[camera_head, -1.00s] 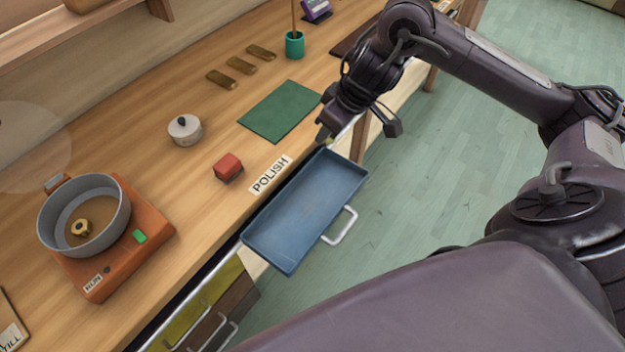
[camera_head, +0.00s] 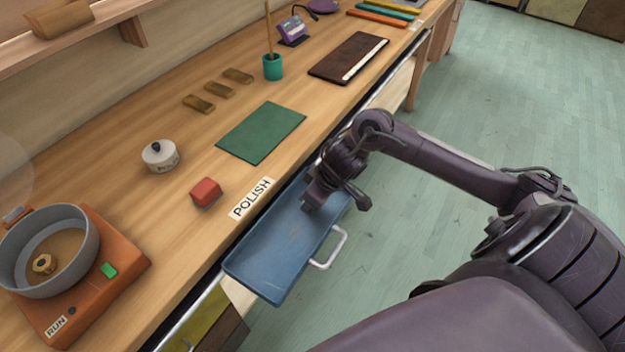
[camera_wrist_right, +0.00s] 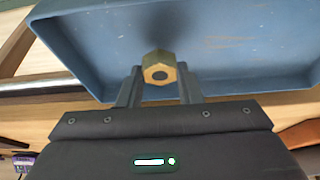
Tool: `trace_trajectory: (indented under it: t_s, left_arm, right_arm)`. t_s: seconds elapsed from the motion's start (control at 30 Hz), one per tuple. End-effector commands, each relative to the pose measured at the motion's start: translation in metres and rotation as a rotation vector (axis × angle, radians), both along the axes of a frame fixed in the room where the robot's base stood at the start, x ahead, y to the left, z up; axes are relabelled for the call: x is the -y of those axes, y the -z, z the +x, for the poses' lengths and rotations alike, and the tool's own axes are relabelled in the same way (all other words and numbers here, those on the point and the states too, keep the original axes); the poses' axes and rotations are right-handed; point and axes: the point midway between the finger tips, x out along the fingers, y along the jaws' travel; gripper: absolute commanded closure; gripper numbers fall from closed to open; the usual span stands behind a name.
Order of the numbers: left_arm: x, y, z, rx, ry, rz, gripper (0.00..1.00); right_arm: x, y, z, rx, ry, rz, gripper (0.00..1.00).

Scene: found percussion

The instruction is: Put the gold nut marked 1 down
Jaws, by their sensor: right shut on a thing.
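My right gripper (camera_head: 309,207) is over the far end of the open blue drawer (camera_head: 265,262). In the right wrist view the gripper (camera_wrist_right: 160,82) is shut on a gold hexagonal nut (camera_wrist_right: 160,68) with a dark hole. The blue drawer (camera_wrist_right: 235,70) lies behind the nut there; whether the nut touches its floor I cannot tell. No number is readable on the nut. The gripper hides this nut in the head view. Another gold nut (camera_head: 44,263) lies in the round grey pan (camera_head: 88,246) at left. My left gripper is not in view.
A POLISH label (camera_head: 251,197), a red block (camera_head: 206,192), a lidded white pot (camera_head: 160,155) and a green mat (camera_head: 262,132) are on the bench beside the drawer. The drawer handle (camera_head: 331,249) sticks out over the floor. The drawer's near part is empty.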

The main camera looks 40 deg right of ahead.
Motion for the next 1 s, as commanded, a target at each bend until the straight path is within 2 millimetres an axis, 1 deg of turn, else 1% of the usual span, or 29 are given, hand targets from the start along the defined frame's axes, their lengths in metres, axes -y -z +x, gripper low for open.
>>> trace_trajectory:
  t_s: [0.03, 0.1, 0.5, 0.53, 0.7, 1.0]
  left_arm:
    - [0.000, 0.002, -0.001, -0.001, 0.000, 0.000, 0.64]
    - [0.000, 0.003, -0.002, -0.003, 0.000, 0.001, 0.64]
    - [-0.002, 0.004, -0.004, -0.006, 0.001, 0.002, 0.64]
    - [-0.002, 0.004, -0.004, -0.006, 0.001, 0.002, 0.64]
    - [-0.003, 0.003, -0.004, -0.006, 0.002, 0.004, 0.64]
    - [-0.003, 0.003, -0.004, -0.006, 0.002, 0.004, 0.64]
  right_arm:
    - [0.000, 0.009, 0.000, -0.002, 0.003, 0.000, 0.94]
    - [0.001, 0.015, 0.000, 0.000, 0.002, -0.002, 0.94]
    - [0.000, 0.019, 0.000, 0.002, 0.001, -0.001, 0.94]
    - [0.001, 0.020, 0.000, 0.001, 0.001, -0.002, 0.67]
    - [0.001, 0.019, 0.000, 0.001, 0.001, -0.002, 0.46]
    - [0.000, 0.017, 0.001, 0.002, 0.001, -0.001, 0.46]
